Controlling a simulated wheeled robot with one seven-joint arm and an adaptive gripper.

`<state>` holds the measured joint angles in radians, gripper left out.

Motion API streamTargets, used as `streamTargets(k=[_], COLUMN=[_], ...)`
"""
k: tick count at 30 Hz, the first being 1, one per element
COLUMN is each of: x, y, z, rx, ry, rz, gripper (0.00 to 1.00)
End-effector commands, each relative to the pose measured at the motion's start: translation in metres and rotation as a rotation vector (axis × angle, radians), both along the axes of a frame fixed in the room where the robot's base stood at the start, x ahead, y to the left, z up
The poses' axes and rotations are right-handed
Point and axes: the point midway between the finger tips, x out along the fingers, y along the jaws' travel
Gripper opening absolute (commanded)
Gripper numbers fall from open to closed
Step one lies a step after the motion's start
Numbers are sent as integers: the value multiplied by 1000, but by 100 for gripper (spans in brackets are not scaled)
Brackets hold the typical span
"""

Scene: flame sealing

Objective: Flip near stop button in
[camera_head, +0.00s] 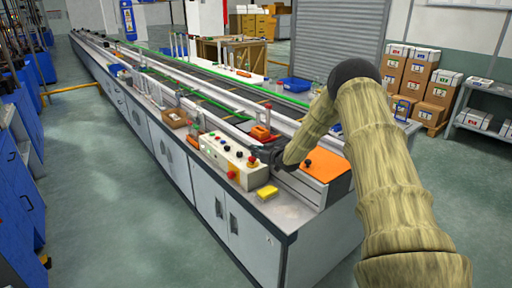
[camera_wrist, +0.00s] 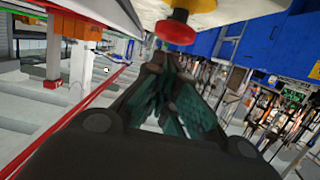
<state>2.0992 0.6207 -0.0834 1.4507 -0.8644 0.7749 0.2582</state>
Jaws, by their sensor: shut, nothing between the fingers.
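The control box (camera_head: 225,150) is a pale panel with several knobs and buttons on the near side of the long bench. A red stop button (camera_head: 251,160) sits at its near right end, and another red button (camera_head: 231,174) is on its near front corner. In the wrist view a red mushroom button (camera_wrist: 175,32) on a yellow base (camera_wrist: 192,5) fills the top middle. My gripper (camera_head: 262,154) is shut and empty beside the near end of the box. In the wrist view its fingertips (camera_wrist: 168,62) are close to the red button; I cannot tell whether they touch.
An orange plate (camera_head: 308,165) on a machine block lies right of my gripper. A yellow block (camera_head: 267,191) lies on the bench edge in front of the box. An orange part (camera_head: 261,133) stands just behind my gripper. The aisle floor (camera_head: 100,190) at left is clear.

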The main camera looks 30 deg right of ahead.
Motion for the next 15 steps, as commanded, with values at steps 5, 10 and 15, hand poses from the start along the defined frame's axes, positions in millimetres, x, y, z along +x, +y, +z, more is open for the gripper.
streamTargets(k=[5, 10, 15], x=[0, 0, 0], y=[0, 0, 0], z=[-6, -7, -7], rx=[0, 0, -1], ry=[0, 0, 0], rz=[0, 1, 1], gripper=[0, 0, 0])
